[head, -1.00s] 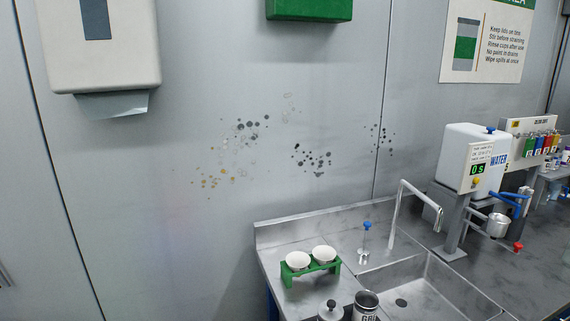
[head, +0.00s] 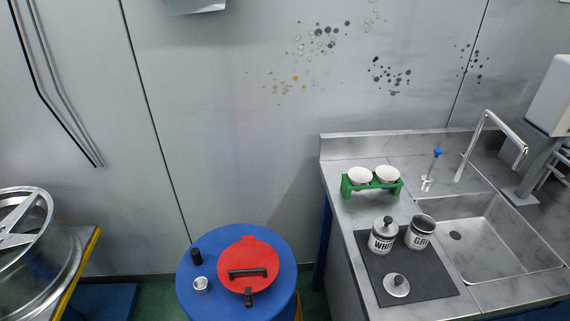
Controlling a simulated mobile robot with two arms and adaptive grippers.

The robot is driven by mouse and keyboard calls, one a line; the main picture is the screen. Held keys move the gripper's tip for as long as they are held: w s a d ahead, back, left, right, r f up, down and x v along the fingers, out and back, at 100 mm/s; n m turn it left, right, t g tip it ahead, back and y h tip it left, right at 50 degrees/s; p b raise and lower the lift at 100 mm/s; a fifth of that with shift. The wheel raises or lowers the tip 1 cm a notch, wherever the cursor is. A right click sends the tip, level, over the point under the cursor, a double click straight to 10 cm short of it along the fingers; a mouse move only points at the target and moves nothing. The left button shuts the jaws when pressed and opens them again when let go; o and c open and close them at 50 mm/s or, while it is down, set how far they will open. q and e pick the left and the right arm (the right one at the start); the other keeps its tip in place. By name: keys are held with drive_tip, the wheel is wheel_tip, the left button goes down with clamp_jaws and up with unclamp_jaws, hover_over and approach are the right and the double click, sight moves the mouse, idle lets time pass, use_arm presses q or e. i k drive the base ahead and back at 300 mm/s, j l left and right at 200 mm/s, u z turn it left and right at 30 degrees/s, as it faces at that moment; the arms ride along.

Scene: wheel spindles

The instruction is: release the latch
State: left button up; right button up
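A blue drum (head: 205,247) stands at the bottom centre of the head view, cut off by the lower edge. A red round lid (head: 233,262) lies on its top, with a black bar handle (head: 247,273) across it. A small dark piece (head: 249,297), possibly a latch, sits at the lid's near edge; I cannot tell whether it is fastened. A black knob (head: 196,256) and a small silver cap (head: 201,285) are on the drum top, left of the lid. Neither of my grippers is in view.
A steel counter with a sink (head: 455,237) stands to the right. On it are a dark mat (head: 425,283) with two labelled cans and a loose lid (head: 396,285), and a green rack (head: 371,186) with white cups. A metal wheel (head: 35,255) is at far left.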

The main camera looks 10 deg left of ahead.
sight(248, 304)
drive_tip(key=u, duration=0.85)
